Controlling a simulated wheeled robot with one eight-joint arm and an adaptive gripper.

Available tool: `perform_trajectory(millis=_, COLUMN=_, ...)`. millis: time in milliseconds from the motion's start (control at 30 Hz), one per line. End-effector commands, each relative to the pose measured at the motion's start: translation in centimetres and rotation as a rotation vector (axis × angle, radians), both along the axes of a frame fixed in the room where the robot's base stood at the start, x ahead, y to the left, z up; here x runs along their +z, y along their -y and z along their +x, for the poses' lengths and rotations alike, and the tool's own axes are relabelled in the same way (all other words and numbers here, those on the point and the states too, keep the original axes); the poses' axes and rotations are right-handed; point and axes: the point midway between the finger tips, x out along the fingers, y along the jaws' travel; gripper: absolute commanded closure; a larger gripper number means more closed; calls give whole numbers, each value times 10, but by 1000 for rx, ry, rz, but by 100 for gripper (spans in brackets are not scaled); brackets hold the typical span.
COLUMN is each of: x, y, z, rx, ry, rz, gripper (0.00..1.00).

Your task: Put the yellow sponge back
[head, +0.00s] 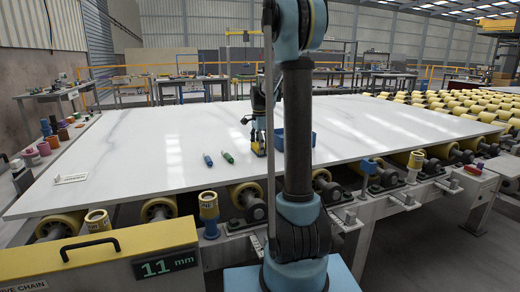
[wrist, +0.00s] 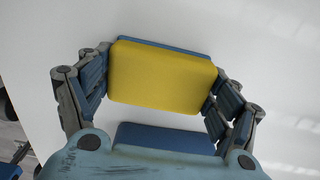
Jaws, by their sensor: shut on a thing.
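The yellow sponge (wrist: 160,78) is in my gripper (wrist: 162,92), filling the middle of the wrist view. One blue finger pad shows along its far edge and the other below its near edge. My gripper is shut on it. In the head view, my gripper (head: 259,146) is low over the white stone slab (head: 130,140), and the sponge shows small and yellow at its tip. Whether the sponge touches the slab I cannot tell. A blue tray (head: 312,138) stands on the slab just right of my gripper, partly hidden behind my arm.
A blue marker (head: 208,160) and a green marker (head: 228,157) lie on the slab left of my gripper. A white card (head: 70,179) lies near the slab's left front edge. Yellow rollers (head: 460,103) are at the right. The slab's left half is mostly bare.

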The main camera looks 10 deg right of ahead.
Motion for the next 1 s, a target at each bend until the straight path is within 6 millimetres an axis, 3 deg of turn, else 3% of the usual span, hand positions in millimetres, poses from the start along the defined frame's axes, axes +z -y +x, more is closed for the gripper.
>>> perform_trajectory(millis=300, x=-2, y=0, z=0, rx=0, ry=0, rz=0, gripper=40)
perform_trajectory(millis=333, x=-2, y=0, z=0, rx=0, ry=0, rz=0, gripper=15)
perform_trajectory(millis=400, x=-2, y=0, z=0, rx=0, ry=0, rz=0, gripper=0)
perform_trajectory(millis=833, x=-2, y=1, z=0, rx=-1, ry=0, rz=0, gripper=0)
perform_trajectory(millis=1000, x=9, y=1, z=0, rx=-1, ry=0, rz=0, gripper=0)
